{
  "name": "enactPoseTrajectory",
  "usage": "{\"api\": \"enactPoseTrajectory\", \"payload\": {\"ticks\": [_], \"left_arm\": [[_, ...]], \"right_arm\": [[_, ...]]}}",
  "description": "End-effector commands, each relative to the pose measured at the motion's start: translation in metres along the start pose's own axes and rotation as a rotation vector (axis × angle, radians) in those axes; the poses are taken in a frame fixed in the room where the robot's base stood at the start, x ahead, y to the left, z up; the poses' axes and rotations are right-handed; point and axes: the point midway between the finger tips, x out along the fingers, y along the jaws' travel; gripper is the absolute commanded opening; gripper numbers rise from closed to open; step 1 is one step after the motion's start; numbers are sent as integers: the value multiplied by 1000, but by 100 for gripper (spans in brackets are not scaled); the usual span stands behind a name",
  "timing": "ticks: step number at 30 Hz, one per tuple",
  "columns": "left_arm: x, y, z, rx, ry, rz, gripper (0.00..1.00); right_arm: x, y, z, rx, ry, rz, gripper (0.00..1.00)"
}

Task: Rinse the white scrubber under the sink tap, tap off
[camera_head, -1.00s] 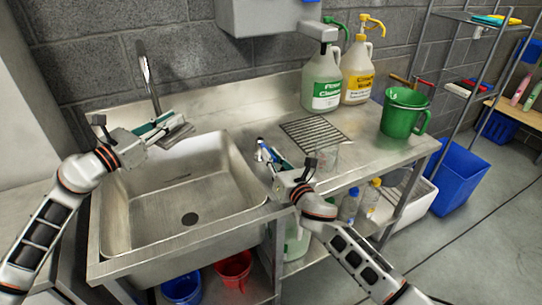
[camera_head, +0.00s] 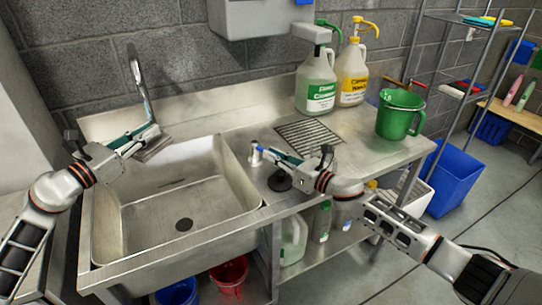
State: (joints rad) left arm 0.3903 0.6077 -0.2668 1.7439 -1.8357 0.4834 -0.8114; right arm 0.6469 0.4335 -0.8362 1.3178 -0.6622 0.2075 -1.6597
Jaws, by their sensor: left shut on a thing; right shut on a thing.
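My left gripper (camera_head: 130,142) is at the back left of the sink (camera_head: 170,205), beside the tap (camera_head: 143,85). It is shut on a flat greyish pad-like piece (camera_head: 153,145), which looks like the scrubber and is held tilted near the tap's spout. I cannot tell whether they touch. No water stream is visible. My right gripper (camera_head: 280,157) is over the counter just right of the sink. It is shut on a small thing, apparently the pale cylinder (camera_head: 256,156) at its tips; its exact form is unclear.
A dark round piece (camera_head: 280,182) shows below my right gripper. A drain grate (camera_head: 310,137), a green bucket (camera_head: 401,115) and two jugs, green-labelled (camera_head: 316,85) and yellow-labelled (camera_head: 352,75), stand on the counter. A dispenser box (camera_head: 258,15) hangs above. Bottles and buckets are below.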

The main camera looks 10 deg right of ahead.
Motion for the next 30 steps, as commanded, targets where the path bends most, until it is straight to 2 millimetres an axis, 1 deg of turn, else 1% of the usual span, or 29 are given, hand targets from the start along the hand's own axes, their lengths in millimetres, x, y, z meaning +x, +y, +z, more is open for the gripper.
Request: {"api": "enactPoseTrajectory", "payload": {"ticks": [1, 2, 3, 13, 17, 20, 27, 30], "left_arm": [[0, 0, 1, 1, -1, 0, 0], [0, 0, 1, 1, -1, 0, 0], [0, 0, 1, 1, -1, 0, 0], [0, 0, 1, 1, -1, 0, 0], [0, 0, 1, 1, -1, 0, 0], [0, 0, 1, 1, -1, 0, 0], [0, 0, 1, 0, -1, 0, 0], [0, 0, 1, 0, -1, 0, 0]], "right_arm": [[0, -1, 0, -1, 1, -3, 16], [0, -1, 0, -1, 1, -3, 24], [0, -1, 0, -1, 1, -3, 28], [-1, -1, 0, -1, 0, -2, 28], [-10, -1, 0, -1, 0, -2, 28], [-26, -1, -1, -2, 2, -3, 28], [-76, -1, -2, -2, 3, -3, 28], [-94, -1, -2, 0, 3, -3, 28]]}}
